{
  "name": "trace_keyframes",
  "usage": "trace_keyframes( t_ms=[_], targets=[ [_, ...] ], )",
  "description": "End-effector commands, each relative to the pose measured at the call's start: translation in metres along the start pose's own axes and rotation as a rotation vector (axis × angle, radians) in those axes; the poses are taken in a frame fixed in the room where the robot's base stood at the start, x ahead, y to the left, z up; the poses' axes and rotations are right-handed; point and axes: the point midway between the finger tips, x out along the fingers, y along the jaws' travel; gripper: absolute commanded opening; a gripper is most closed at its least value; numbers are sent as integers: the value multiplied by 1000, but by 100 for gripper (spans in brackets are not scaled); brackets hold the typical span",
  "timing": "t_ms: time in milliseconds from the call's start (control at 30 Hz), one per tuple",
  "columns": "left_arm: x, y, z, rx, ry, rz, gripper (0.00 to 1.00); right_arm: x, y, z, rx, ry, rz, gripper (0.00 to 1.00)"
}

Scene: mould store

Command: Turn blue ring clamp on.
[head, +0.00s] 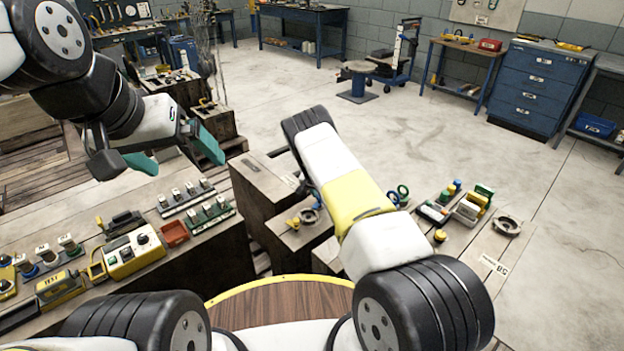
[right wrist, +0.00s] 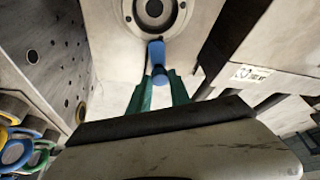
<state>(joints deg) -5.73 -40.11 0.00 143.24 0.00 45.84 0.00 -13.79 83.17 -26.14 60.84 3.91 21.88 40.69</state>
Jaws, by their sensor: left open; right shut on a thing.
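In the right wrist view, the blue ring clamp shows a round grey ring (right wrist: 154,10) on a pale block face, with a blue handle (right wrist: 157,54) reaching down from it. My right gripper (right wrist: 159,82) has its green fingers shut on that handle. The top of the ring is cut off by the picture edge. In the head view, my right forearm hides this gripper and I cannot make out the blue handle. My left gripper (head: 175,153) is open and empty, with teal fingertips apart, above the left bench and away from the clamp.
The left bench carries a yellow control box (head: 133,252), a red tray (head: 174,233) and switch rows. Blocks beside my right arm carry another grey ring (head: 507,227), coloured parts and blue and green rings (head: 400,194). Open floor (head: 560,255) lies to the right.

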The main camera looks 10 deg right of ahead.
Motion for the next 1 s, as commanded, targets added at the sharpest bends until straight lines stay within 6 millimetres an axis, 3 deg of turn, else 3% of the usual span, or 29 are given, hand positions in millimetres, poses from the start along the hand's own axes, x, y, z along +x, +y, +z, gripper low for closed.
trace_keyframes(
  t_ms=[133,167,233,267,633,1000],
  targets=[
    [0,0,0,0,0,0,96,0,0,0,-1,1,-1,0],
    [0,0,0,0,0,0,96,0,0,0,-1,1,-1,30],
    [0,0,0,0,0,0,96,0,0,0,-1,1,-1,44],
    [0,0,0,0,0,0,96,0,0,0,-1,0,-1,46],
    [0,0,0,0,0,0,96,-5,-1,0,-1,1,-1,46],
    [0,0,0,0,0,0,96,-64,-1,-1,-1,1,-2,46]
  ],
)
